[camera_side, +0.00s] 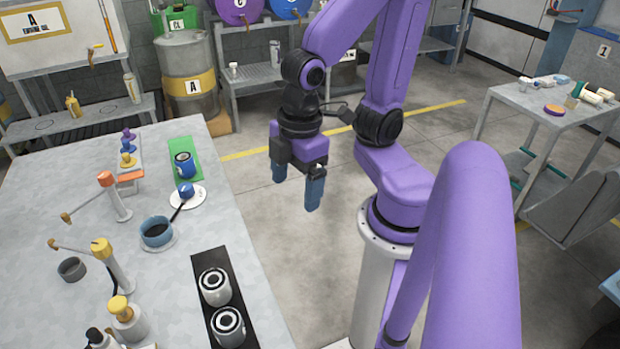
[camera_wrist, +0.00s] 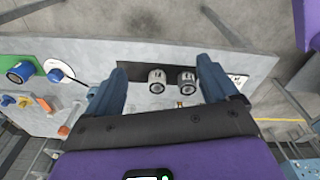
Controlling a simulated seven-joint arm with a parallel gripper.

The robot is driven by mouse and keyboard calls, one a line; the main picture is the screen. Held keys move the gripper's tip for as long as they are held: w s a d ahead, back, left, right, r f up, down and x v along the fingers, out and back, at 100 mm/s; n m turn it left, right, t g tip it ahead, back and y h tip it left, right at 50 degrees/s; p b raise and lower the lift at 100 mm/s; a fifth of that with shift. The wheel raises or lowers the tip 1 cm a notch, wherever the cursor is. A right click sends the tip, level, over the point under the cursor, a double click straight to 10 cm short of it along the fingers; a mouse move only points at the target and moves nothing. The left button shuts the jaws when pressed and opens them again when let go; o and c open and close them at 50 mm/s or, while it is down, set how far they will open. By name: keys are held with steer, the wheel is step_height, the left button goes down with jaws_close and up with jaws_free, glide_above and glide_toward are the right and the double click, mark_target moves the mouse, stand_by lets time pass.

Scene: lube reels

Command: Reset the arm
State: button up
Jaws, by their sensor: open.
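My gripper (camera_side: 297,190) hangs from my purple arm, over the floor just right of the grey worktable (camera_side: 110,215) in the side view. Its two blue fingers are apart and nothing is between them. In the wrist view my gripper (camera_wrist: 160,90) also shows open, with the worktable beyond the fingers. No object touches the fingers.
On the worktable are a black tray (camera_side: 203,262) with two silver cylinders, a blue cup (camera_side: 156,232), a blue-topped can (camera_side: 185,165) on a green mat and several yellow-topped tools. A side table (camera_side: 555,90) stands at right.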

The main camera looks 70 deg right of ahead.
steer(key=shift+s+d+r+g, duration=0.15)
steer(key=shift+s+d, duration=0.1)
steer(key=shift+s, duration=0.35)
steer(key=shift+s+d+r+g, duration=0.1)
steer(key=shift+s+d+g, duration=0.1)
steer(key=shift+s, duration=0.4)
stand_by(0.4)
